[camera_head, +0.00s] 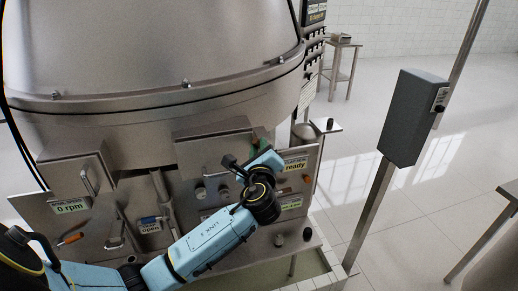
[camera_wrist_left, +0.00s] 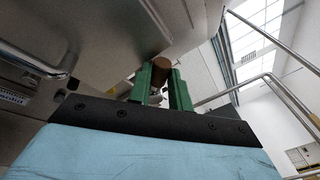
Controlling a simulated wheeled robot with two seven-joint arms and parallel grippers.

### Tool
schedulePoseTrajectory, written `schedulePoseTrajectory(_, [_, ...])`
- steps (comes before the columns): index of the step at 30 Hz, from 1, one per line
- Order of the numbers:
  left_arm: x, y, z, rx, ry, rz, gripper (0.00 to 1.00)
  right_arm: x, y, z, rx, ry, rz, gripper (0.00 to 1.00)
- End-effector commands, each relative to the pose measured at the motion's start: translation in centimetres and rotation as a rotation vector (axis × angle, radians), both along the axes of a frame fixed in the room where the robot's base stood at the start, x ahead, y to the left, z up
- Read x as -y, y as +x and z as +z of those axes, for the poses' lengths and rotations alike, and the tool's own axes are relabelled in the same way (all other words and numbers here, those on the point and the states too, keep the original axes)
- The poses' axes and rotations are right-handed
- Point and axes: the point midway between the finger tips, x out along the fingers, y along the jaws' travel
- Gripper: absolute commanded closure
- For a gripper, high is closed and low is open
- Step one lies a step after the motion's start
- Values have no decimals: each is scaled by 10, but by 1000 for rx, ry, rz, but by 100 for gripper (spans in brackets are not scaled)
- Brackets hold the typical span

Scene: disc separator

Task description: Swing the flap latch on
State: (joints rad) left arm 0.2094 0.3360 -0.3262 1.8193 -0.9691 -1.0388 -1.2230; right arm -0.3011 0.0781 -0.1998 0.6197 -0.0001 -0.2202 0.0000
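My left gripper (camera_head: 258,134) is at the right end of the upper metal box (camera_head: 212,152) on the machine front. In the left wrist view its two green fingers (camera_wrist_left: 161,88) stand a short way apart, with a brown cylindrical knob (camera_wrist_left: 161,70) filling the gap at their tips. The fingers appear shut on this knob, which looks like the handle of the flap latch. The latch's own arm and pivot cannot be made out. In the head view the knob is hidden by the gripper. My right gripper is not in view.
The steel separator drum (camera_head: 150,50) rises above the box. A front panel (camera_head: 300,200) carries knobs and a "ready" label (camera_head: 295,164). A left box (camera_head: 75,175) has a handle and a "0 rpm" label. A grey box on a post (camera_head: 410,118) stands right.

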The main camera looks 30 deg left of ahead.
Motion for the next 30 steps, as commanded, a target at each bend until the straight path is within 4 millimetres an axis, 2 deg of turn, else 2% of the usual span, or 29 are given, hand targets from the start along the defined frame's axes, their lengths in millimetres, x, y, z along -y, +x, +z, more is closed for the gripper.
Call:
schedulePoseTrajectory(11, [-1,-1,-5,37,-33,0,100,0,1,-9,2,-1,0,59])
schedulePoseTrajectory(17, [-3,-4,-11,128,-110,0,100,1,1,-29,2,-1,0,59])
schedulePoseTrajectory(30, [-7,-8,-27,380,-325,0,100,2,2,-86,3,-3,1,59])
